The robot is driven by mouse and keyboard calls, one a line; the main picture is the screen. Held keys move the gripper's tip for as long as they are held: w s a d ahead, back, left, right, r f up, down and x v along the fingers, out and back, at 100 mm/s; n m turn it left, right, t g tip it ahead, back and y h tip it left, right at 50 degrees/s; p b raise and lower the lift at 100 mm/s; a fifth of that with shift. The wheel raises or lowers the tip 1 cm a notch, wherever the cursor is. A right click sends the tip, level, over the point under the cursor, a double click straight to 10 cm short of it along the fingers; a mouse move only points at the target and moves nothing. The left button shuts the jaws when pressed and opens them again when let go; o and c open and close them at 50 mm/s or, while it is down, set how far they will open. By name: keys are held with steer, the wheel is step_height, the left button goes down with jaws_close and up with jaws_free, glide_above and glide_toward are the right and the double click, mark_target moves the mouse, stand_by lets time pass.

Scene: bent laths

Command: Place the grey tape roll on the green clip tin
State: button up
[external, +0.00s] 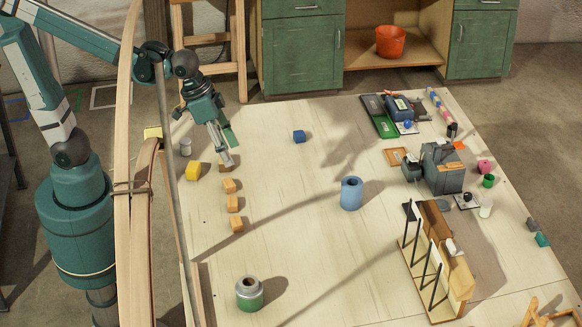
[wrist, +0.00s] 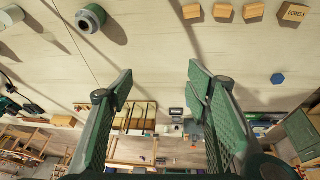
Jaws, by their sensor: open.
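The grey tape roll (external: 247,284) sits flat on top of the green clip tin (external: 250,302), near the front of the table in the external view. The roll appears roughly centred on the tin. In the wrist view the roll (wrist: 94,13) and the tin (wrist: 83,24) show at the upper left, beyond the fingers. My gripper (external: 229,154) is well away from them, above the far left part of the table, near the wooden blocks. In the wrist view its two green fingers (wrist: 160,82) are spread wide with nothing between them.
Several wooden blocks (external: 233,203) stand in a row below my gripper. A blue cylinder (external: 351,194) stands mid-table, and a small blue block (external: 299,137) lies farther back. A wooden rack (external: 432,292) and a grey machine (external: 442,168) occupy the right.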

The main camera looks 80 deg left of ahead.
steer(key=s+a+r+t, duration=0.1)
steer(key=s+a, duration=0.3)
steer(key=a, duration=0.3)
steer(key=s+a+r+n+t+y, duration=0.1)
steer(key=s+a+t, duration=0.1)
steer(key=s+a, duration=0.3)
steer(key=shift+a, duration=1.65)
